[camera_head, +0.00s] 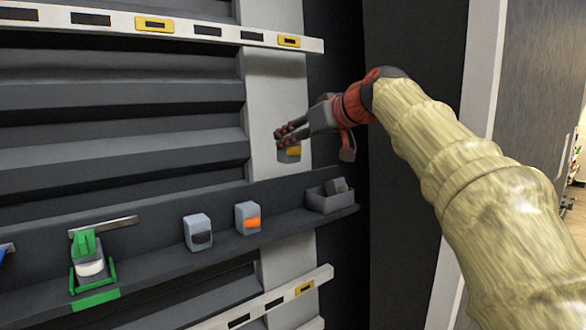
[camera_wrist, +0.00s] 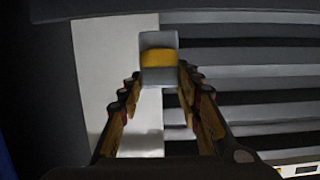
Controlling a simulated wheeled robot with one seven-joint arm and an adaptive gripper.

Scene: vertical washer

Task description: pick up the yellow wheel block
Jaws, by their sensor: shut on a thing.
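The yellow wheel block (camera_head: 290,153) is a small grey block with a yellow band. My gripper (camera_head: 279,138) is shut on it and holds it in the air, above the right part of the shelf and in front of a white upright panel. In the wrist view the block (camera_wrist: 158,58) sits between the far ends of the two fingers (camera_wrist: 158,85), its yellow band facing the camera. In the head view the fingers hide part of its top.
A dark shelf (camera_head: 155,238) below carries a grey block with a dark band (camera_head: 198,233), a grey block with an orange band (camera_head: 248,218), a small grey bin (camera_head: 330,200) and a green holder (camera_head: 92,265). A white slotted rail (camera_head: 185,27) runs above. Ribbed dark panels stand behind.

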